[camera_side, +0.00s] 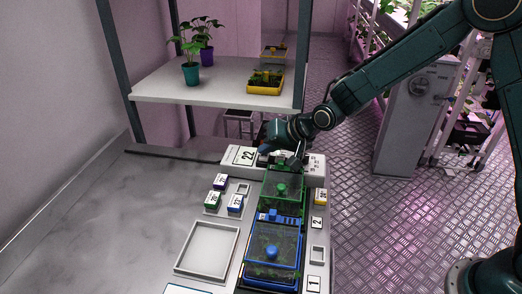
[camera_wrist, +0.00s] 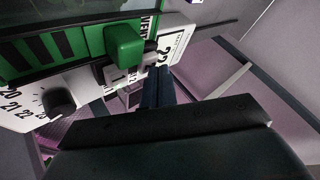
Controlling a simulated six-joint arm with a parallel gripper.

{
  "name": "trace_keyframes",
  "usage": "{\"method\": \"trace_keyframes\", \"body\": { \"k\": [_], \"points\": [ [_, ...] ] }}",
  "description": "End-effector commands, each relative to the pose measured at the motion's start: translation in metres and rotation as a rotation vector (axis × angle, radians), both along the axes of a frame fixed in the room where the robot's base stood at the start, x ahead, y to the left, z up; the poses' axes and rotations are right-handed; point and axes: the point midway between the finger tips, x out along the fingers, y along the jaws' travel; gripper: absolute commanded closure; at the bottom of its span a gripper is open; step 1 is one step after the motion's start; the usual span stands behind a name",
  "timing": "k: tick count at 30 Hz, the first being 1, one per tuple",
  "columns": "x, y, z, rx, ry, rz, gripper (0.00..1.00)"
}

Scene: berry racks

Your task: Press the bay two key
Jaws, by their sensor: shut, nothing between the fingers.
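I cannot tell which is the bay two key.
A green block (camera_wrist: 123,42) stands on the green lid marked VENT. A blue-lidded tray (camera_side: 271,252) lies nearer, by label 1 (camera_side: 314,283). Numbered tags (camera_side: 220,182), an empty white tray (camera_side: 207,249) and a shelf with plants (camera_side: 215,82) are around. The left counter is clear.

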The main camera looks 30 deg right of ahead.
Motion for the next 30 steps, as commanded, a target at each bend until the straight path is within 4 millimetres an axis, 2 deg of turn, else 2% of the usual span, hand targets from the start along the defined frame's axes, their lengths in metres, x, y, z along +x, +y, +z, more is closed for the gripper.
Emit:
{"method": "trace_keyframes", "body": {
  "k": [6, 20, 30],
  "points": [
    [0.000, 0.000, 0.008, 0.000, -0.001, 0.000, 1.00],
    [0.000, 0.000, 0.011, 0.000, -0.002, -0.001, 1.00],
    [0.000, 0.000, 0.032, 0.000, -0.004, 0.000, 1.00]
  ]
}}
